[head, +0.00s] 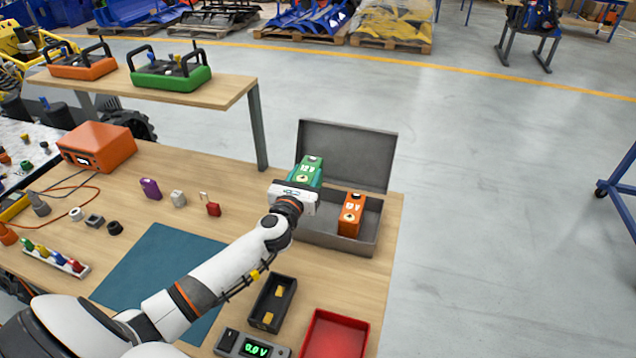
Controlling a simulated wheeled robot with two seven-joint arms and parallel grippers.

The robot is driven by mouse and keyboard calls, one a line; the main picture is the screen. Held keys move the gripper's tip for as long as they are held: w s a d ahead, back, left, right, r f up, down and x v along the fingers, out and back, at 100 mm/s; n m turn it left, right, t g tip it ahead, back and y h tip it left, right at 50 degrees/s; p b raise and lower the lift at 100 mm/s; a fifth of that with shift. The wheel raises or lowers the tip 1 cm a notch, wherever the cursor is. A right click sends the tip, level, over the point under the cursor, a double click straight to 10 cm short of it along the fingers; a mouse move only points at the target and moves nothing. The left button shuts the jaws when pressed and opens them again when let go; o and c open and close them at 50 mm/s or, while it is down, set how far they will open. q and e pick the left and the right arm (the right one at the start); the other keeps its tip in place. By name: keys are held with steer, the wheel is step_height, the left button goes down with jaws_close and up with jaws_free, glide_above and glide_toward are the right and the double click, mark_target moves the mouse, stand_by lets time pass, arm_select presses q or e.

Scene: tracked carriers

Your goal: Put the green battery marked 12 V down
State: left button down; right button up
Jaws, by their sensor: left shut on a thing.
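The green battery (309,168) is held by my left gripper (299,187), which is shut on it. The battery is over the left part of an open grey metal case (368,244). I cannot tell whether its bottom touches the case floor, as the gripper hides its lower part. An orange battery (351,215) marked with a V stands upright in the right part of the case. The case lid (350,152) stands open at the back. My right gripper is not in view.
On the wooden bench lie a teal mat (150,270), a black tray (273,303), a red tray (335,335) and a meter reading 0.0 V (256,349). A raised shelf (225,92) stands behind.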

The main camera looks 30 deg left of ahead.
arm_select(q)
steer(key=shift+f+b, duration=0.3)
steer(key=shift+f, duration=0.65)
step_height(320, 180, down, 3)
steer(key=shift+f+b, duration=0.2)
steer(key=shift+b, duration=0.6)
steer(key=shift+w+f, duration=0.1)
steer(key=shift+f, duration=0.15)
steer(key=shift+f+b, duration=0.35)
steer(key=shift+f, duration=0.3)
